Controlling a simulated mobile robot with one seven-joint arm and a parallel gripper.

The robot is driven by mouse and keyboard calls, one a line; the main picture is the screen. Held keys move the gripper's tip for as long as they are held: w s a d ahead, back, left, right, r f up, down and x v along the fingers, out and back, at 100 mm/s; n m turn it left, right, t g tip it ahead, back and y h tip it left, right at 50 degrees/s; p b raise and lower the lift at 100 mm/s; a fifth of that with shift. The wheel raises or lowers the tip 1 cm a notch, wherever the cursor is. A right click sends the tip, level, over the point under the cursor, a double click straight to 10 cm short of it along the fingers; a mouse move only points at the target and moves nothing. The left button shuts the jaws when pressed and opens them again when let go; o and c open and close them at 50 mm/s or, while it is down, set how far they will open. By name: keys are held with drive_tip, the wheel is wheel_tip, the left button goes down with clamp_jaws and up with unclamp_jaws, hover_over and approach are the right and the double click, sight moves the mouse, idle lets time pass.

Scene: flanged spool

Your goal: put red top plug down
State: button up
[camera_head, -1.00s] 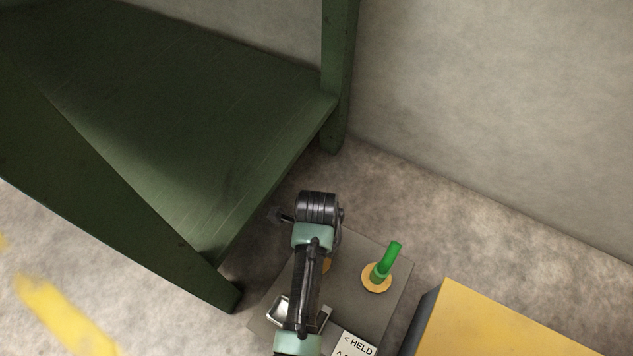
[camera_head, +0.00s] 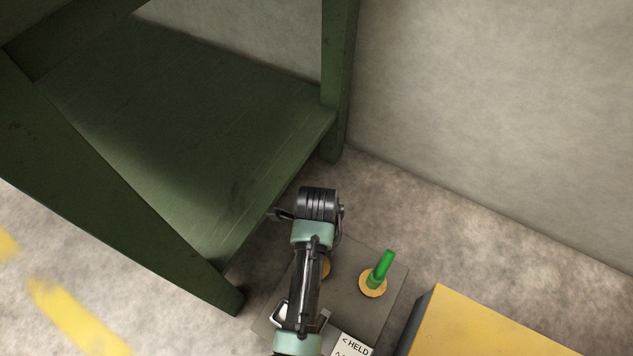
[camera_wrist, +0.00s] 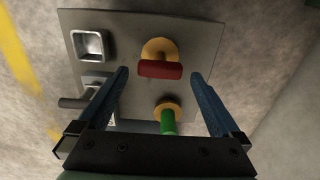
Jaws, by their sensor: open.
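The red top plug (camera_wrist: 160,69) shows in the wrist view as a short red bar in front of a yellow disc (camera_wrist: 158,48) on the grey plate (camera_wrist: 205,35). My gripper (camera_wrist: 159,75) is open, with one blue finger on each side of the red plug and gaps visible on both sides. I cannot tell how high the fingertips are above the plate. A green plug (camera_wrist: 167,122) stands on a second yellow disc, nearer my palm; it also shows in the head view (camera_head: 381,268). In the head view my arm hides the red plug and my fingers.
A square metal tray (camera_wrist: 89,45) sits at a corner of the plate. A grey cylinder (camera_wrist: 72,102) shows beside my left finger. A green table (camera_head: 200,150) stands close on the left, a yellow box (camera_head: 490,325) on the right.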

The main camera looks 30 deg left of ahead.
wheel_tip(320, 180, up, 6)
drive_tip(key=p, duration=0.3)
drive_tip(key=shift+f, duration=0.1)
drive_tip(key=w+r+n+t+y, duration=0.2)
drive_tip(key=w+r+n+t, duration=0.45)
drive_tip(key=w+r, duration=1.1)
drive_tip(key=w+d+r+n+t, duration=0.1)
drive_tip(key=d+r+t, duration=0.15)
drive_tip(key=r, duration=0.65)
drive_tip(key=w+d+r+n+t, duration=0.15)
drive_tip(key=r+t, duration=0.25)
drive_tip(key=r, duration=0.4)
drive_tip(key=s+d+r+n+t, duration=0.2)
drive_tip(key=s+r+t, duration=0.15)
drive_tip(key=r, duration=0.65)
drive_tip(key=s+d+r+n+t, duration=0.3)
drive_tip(key=r+t, duration=0.1)
drive_tip(key=r, duration=0.6)
drive_tip(key=s+d+r+n+t, duration=0.2)
drive_tip(key=s+r+t, duration=0.1)
drive_tip(key=r, duration=0.7)
drive_tip(key=s+d+r+n+t+h, duration=0.1)
drive_tip(key=s+r+n+t+h, duration=0.1)
drive_tip(key=s+r+t, duration=0.2)
drive_tip(key=s+r, duration=0.3)
drive_tip(key=shift+s+d, duration=0.3)
drive_tip(key=shift+d, duration=0.1)
